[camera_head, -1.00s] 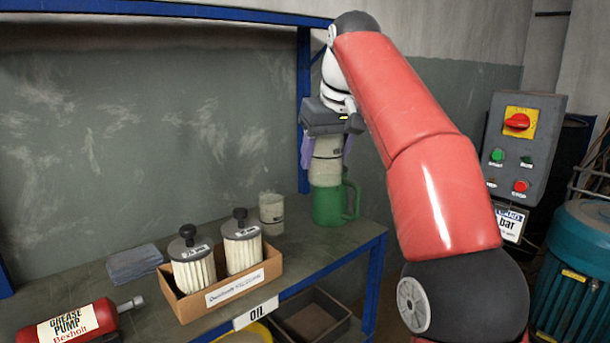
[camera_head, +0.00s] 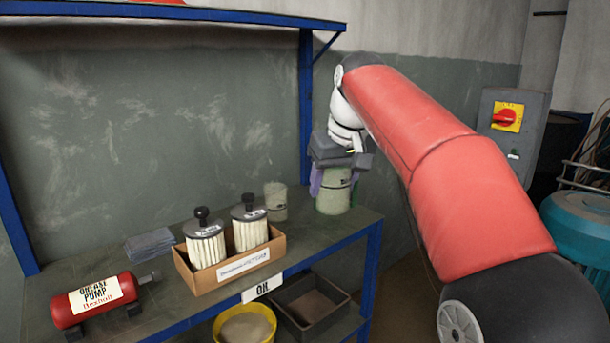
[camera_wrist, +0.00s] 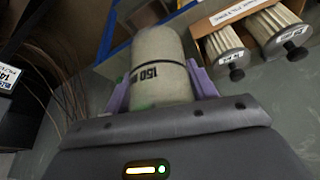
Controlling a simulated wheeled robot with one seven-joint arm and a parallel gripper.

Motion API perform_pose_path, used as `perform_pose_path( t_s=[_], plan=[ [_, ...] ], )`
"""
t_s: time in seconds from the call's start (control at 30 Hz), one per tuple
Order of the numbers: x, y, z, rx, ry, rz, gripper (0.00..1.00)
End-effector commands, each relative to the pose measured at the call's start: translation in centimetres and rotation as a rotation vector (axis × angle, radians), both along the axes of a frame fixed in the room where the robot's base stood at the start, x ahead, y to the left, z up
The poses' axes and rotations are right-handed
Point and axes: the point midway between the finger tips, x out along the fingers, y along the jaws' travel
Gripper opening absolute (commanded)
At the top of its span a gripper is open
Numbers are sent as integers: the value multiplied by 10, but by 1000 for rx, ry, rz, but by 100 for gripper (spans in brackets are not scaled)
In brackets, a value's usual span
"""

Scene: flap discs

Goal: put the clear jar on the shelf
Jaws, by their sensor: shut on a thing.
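My gripper (camera_head: 331,172) is shut on a pale, see-through jar (camera_head: 333,193) with dark lettering and a dark band. In the wrist view the jar (camera_wrist: 160,62) sits between the purple fingers, with "150" readable on its side. In the head view the jar is upright at the right end of the workbench, tinted green low down. I cannot tell whether its base touches the bench. The blue-edged upper shelf (camera_head: 200,17) runs along the top left. Most of its top surface is out of sight.
The workbench (camera_head: 335,228) holds a similar pale beaker (camera_head: 276,201), a cardboard box (camera_head: 235,270) of filters, a grey stack (camera_head: 150,245) and a red grease pump (camera_head: 92,302). A blue post (camera_head: 306,110) stands behind my gripper. A yellow bucket (camera_head: 245,325) and grey bin (camera_head: 310,303) are below.

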Motion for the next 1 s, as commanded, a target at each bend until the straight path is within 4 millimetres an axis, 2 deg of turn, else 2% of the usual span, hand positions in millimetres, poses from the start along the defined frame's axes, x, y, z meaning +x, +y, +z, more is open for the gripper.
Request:
perform_pose_path(
  t_s=[0.17, 0.27, 0.47, 0.5, 0.7, 0.8, 0.9, 1.0],
  plan=[
    [-5, -13, -53, -1, 5, -48, 34],
    [-8, -22, -93, -2, 5, -82, 34],
    [-14, -46, -198, -2, 10, -172, 34],
    [-16, -51, -222, -2, 12, -193, 34],
    [-24, -77, -338, -4, 16, -291, 34],
    [-26, -87, -387, -3, 15, -334, 34],
    [-28, -96, -425, -2, 12, -369, 34],
    [-27, -101, -445, -2, 3, -389, 34]
  ],
)
